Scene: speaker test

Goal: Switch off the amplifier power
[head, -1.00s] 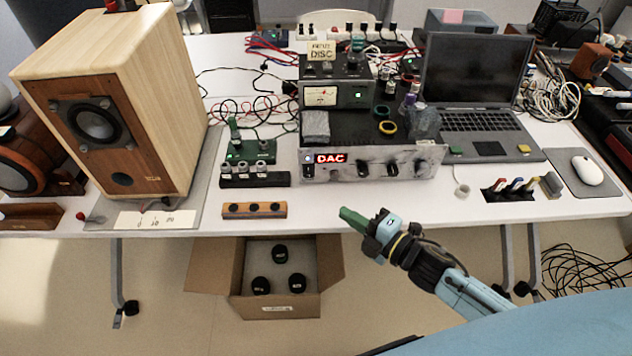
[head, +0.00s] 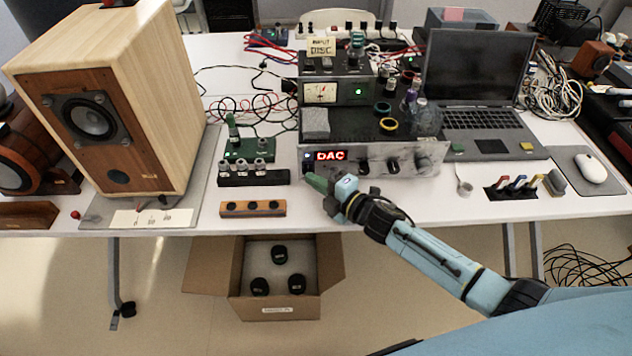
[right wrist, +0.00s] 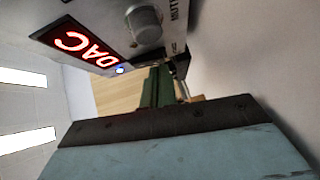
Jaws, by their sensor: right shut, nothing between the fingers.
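The amplifier (head: 430,158) is a silver-fronted box with a black top on the table, with a lit red DAC display (head: 331,156), a small blue light and dark knobs. In the right wrist view the DAC display (right wrist: 78,40), the blue light (right wrist: 120,70) and a grey knob (right wrist: 144,22) are close. My right gripper (head: 311,180) has green fingertips and is shut and empty, just in front of the lower left end of the amplifier's face. Its fingers (right wrist: 158,88) partly cover a switch by the blue light; contact cannot be told. My left gripper is not in view.
A small meter unit (head: 335,91) stands on the amplifier. A large wooden speaker (head: 110,105) stands left, a laptop (head: 478,75) right. A wooden strip with black buttons (head: 253,208) lies at the front edge; an open cardboard box (head: 243,306) is below the table.

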